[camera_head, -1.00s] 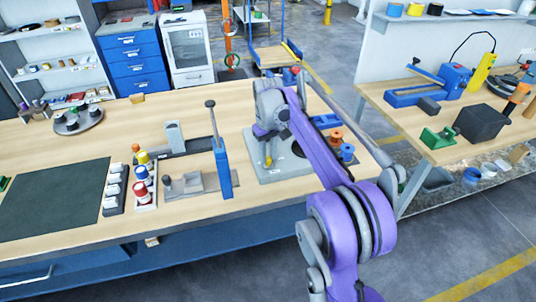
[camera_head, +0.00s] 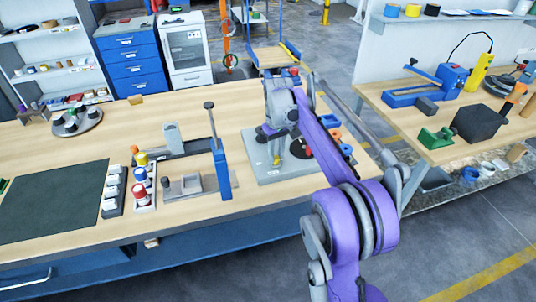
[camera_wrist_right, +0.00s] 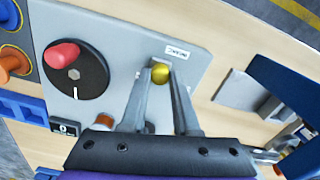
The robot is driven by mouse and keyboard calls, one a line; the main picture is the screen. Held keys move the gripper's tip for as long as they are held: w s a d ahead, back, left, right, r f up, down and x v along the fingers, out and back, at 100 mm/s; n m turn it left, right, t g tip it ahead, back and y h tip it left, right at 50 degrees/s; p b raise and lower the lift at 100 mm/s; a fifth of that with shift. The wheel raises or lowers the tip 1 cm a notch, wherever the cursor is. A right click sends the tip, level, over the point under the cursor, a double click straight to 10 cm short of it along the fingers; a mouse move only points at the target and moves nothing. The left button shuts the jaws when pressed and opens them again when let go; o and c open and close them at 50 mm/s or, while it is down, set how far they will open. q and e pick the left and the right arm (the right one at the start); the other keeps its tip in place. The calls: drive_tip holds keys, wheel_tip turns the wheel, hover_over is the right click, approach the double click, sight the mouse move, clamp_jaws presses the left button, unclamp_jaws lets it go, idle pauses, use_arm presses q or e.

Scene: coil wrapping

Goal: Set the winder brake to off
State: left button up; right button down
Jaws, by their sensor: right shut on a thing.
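A grey winder panel (camera_head: 262,176) lies on the right part of the wooden workbench; it also shows in the right wrist view (camera_wrist_right: 115,30). A small yellow ball knob (camera_wrist_right: 160,72) stands on it beside a white label (camera_wrist_right: 177,52) whose small text I cannot read surely. My right gripper (camera_wrist_right: 160,80) is shut on the yellow knob, with one finger on each side. In the head view my right gripper (camera_head: 275,158) reaches down over the panel and mostly hides the knob. Whatever is under the knob is hidden by the fingers. My left gripper is not in view.
A black dial with a red handle (camera_wrist_right: 75,70) is on the same panel beside the gripper. Orange and blue spools (camera_wrist_right: 12,62) stand past the panel's edge. A fixture with a tall blue post (camera_head: 221,168) stands left of my right arm. A dark green mat (camera_head: 50,203) lies at left.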

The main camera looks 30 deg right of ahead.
sight(277, 157)
drive_tip(key=shift+d, duration=0.2)
drive_tip(key=c, duration=0.9)
unclamp_jaws()
drive_tip(key=shift+o, duration=1.2)
drive_tip(key=shift+s+d, duration=0.1)
drive_tip(key=shift+d, duration=0.05)
drive_tip(key=shift+r, duration=0.1)
wheel_tip(277, 157, up, 11)
drive_tip(key=p, duration=0.1)
drive_tip(key=shift+a, duration=0.2)
